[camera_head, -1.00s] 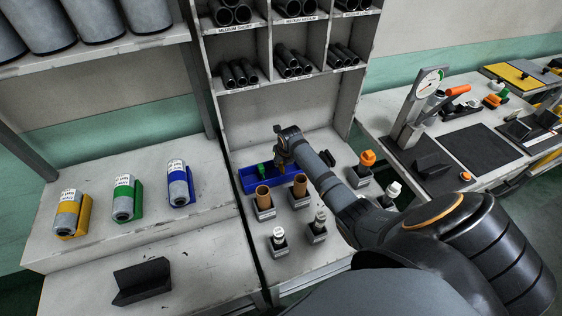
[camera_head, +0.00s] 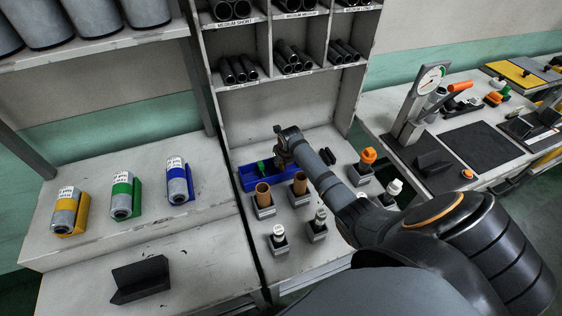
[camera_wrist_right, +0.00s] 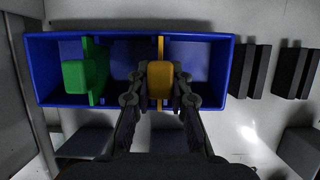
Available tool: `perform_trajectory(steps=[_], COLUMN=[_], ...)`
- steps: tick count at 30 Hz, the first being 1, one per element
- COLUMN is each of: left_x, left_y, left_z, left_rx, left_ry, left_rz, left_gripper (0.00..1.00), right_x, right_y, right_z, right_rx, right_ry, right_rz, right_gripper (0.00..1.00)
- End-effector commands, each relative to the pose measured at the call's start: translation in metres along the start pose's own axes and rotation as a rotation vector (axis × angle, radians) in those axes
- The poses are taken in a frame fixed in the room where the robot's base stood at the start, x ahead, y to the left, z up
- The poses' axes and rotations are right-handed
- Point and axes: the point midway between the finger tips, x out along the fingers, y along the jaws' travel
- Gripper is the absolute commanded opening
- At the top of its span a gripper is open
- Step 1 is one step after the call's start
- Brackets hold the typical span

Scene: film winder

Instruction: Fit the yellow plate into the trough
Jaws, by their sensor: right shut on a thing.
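The blue trough (camera_head: 247,181) stands on the middle bench and also fills the upper part of the wrist view (camera_wrist_right: 50,97). A green plate (camera_wrist_right: 97,72) stands across it at the left; its green knob (camera_head: 261,167) shows in the head view. My right gripper (camera_wrist_right: 160,88) is shut on the knob of the yellow plate (camera_wrist_right: 160,45). The plate lies crosswise over the trough, right of the middle and parallel to the green one. How deep it sits cannot be told. In the head view my right gripper (camera_head: 282,158) is above the trough. My left gripper is not in view.
Two brown tubes in holders (camera_head: 264,199) (camera_head: 300,187) stand in front of the trough. Black blocks (camera_wrist_right: 248,70) lie to its right. A shelf with black tubes (camera_head: 285,70) rises behind. Green, yellow and blue holders with rolls (camera_head: 122,198) stand on the left bench.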

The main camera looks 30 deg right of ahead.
Motion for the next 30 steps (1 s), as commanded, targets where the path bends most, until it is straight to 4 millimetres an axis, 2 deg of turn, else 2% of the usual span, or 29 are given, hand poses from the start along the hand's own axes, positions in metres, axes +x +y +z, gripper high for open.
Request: perform_trajectory(steps=[19, 20, 24, 25, 30], left_x=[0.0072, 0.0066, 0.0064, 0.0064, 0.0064], left_y=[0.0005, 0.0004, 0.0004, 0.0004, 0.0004], left_z=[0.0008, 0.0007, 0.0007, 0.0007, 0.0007], left_rx=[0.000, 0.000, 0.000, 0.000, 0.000], left_ry=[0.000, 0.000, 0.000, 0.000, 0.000], left_rz=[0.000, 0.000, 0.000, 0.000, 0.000], left_gripper=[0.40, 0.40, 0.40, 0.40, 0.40], right_x=[0.0094, 0.0087, 0.0086, 0.0086, 0.0086], right_y=[0.0002, 0.0002, 0.0001, 0.0001, 0.0001], right_z=[-0.0037, -0.0033, -0.0034, -0.0034, -0.0035], right_rx=[0.000, 0.000, 0.000, 0.000, 0.000], right_ry=[0.000, -0.001, 0.000, 0.000, 0.000], right_rz=[0.000, 0.000, 0.000, 0.000, 0.000], right_gripper=[0.00, 0.23, 0.42, 0.45, 0.45])
